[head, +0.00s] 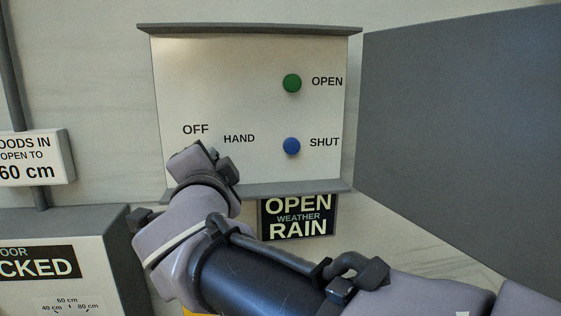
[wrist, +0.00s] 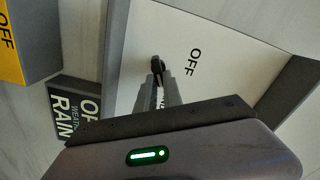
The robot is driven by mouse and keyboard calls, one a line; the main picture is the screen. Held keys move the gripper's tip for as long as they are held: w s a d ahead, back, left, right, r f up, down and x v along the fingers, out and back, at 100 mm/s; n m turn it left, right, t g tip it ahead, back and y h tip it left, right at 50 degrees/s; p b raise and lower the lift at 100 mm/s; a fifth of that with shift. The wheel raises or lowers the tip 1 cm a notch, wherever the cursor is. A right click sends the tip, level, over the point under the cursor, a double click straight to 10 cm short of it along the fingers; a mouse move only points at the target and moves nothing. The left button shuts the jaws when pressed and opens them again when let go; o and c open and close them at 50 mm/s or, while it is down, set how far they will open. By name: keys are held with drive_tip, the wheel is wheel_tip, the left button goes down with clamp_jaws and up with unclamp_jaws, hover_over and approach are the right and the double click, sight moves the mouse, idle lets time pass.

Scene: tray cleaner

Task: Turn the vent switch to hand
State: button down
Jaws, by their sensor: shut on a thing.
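The vent switch is a small dark knob (wrist: 156,64) on the white panel (head: 220,70). In the wrist view it shows at the tips of my gripper (wrist: 157,84), whose fingers are shut on it. In the head view my gripper (head: 206,165) covers the switch, just below the OFF label (head: 195,129) and left of the HAND label (head: 239,139). In the wrist view OFF (wrist: 195,62) reads beside the knob, and the HAND label is mostly hidden by the fingers. I cannot tell exactly which label the knob points to.
A green OPEN button (head: 292,83) and a blue SHUT button (head: 291,146) sit right of the switch. A grey panel door (head: 460,110) stands open at the right. A weather sign (head: 297,217) hangs below. A grey box (head: 60,240) stands at lower left.

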drive_tip(key=c, duration=1.5)
unclamp_jaws()
drive_tip(key=shift+w+a, duration=0.1)
